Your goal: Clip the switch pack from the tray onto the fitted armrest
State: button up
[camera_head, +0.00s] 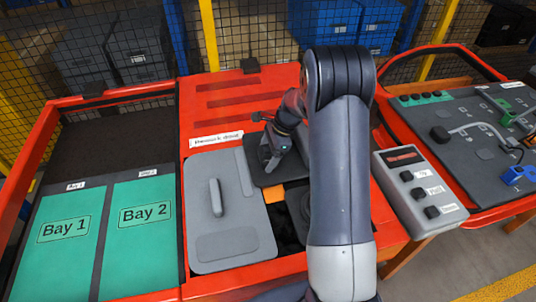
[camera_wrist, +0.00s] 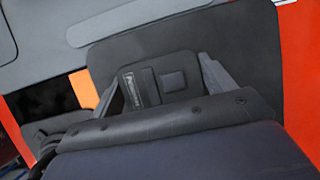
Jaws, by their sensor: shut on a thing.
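My gripper (camera_head: 268,160) reaches down over a dark flat plate (camera_head: 258,176), which may be the tray. In the wrist view my gripper (camera_wrist: 163,72) has one finger on each side of a dark block with a small white label and a raised square button. This block, likely the switch pack (camera_wrist: 172,82), is held between the fingers. The dark plate (camera_wrist: 245,50) lies behind it; I cannot tell whether they touch. A grey door panel (camera_head: 205,170) lies to the left, with a raised bar (camera_head: 215,197) and a rounded pad (camera_head: 230,247). Which part is the armrest is unclear.
An orange patch (camera_head: 272,195) and a second dark part (camera_head: 299,205) lie in front of the plate. Green Bay 1 (camera_head: 60,265) and Bay 2 (camera_head: 140,255) mats are at left. A button box (camera_head: 420,188) and a grey board with cables (camera_head: 465,165) are at right.

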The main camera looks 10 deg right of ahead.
jog(key=shift+s+f, duration=0.2)
jog(key=shift+f, duration=0.35)
jog(key=shift+s+f, duration=0.2)
jog(key=shift+f, duration=0.3)
jog(key=o, duration=1.2)
jog(key=shift+w, duration=0.1)
jog(key=b+v, duration=0.1)
jog(key=v, duration=1.2)
jog(key=shift+w+a, duration=0.45)
jog(key=shift+w, duration=0.05)
jog(key=shift+r, duration=0.1)
